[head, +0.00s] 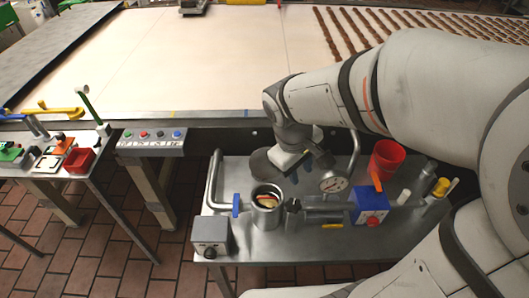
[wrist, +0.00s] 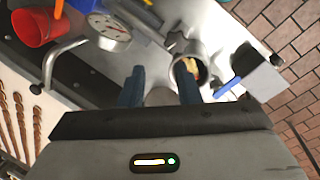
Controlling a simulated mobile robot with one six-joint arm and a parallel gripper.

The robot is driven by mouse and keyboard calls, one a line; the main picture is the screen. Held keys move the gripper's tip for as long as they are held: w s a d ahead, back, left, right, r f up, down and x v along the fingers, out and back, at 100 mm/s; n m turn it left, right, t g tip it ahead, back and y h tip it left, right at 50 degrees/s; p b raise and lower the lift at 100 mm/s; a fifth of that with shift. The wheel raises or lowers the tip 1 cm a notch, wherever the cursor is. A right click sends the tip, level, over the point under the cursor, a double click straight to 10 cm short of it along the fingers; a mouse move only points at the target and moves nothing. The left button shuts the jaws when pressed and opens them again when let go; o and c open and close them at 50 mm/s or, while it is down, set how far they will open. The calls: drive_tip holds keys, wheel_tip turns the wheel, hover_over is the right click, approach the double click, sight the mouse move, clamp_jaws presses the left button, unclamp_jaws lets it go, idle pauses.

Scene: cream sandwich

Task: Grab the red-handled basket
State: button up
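No basket with a clearly red handle can be made out. A metal cylinder (head: 267,215) stands on the steel table, with something red and cream inside its open top. In the wrist view the cylinder (wrist: 203,57) is just right of the fingers, with a yellowish thing in it. My gripper (head: 300,174) is just behind and right of the cylinder in the head view. In the wrist view my gripper (wrist: 160,87) has its two blue fingers apart, with nothing held.
A pressure gauge (head: 334,182), a blue box with a red knob (head: 370,203) and a red cup (head: 386,158) stand to the right on the table. A blue-handled valve (head: 236,205) and a grey box (head: 211,236) are left. A wide conveyor (head: 190,60) lies behind.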

drive_tip(key=w+a+f+n+h, duration=0.2)
drive_tip(key=w+a+f+n, duration=0.2)
drive_tip(key=a+f+n, duration=0.25)
drive_tip(key=n+h, duration=0.2)
drive_tip(key=n, duration=0.2)
approach(265, 198)
drive_tip(key=f, duration=0.1)
drive_tip(key=shift+t, duration=0.3)
drive_tip(key=x, duration=0.2)
drive_tip(key=p+x, duration=0.1)
drive_tip(key=x, duration=0.1)
drive_tip(key=d+x, duration=0.1)
drive_tip(key=x, duration=0.2)
drive_tip(key=shift+s+r+p, duration=0.1)
drive_tip(key=shift+r+p, duration=0.15)
drive_tip(key=shift+p, duration=0.15)
drive_tip(key=shift+d+f, duration=0.25)
drive_tip(key=shift+f, duration=0.2)
clamp_jaws()
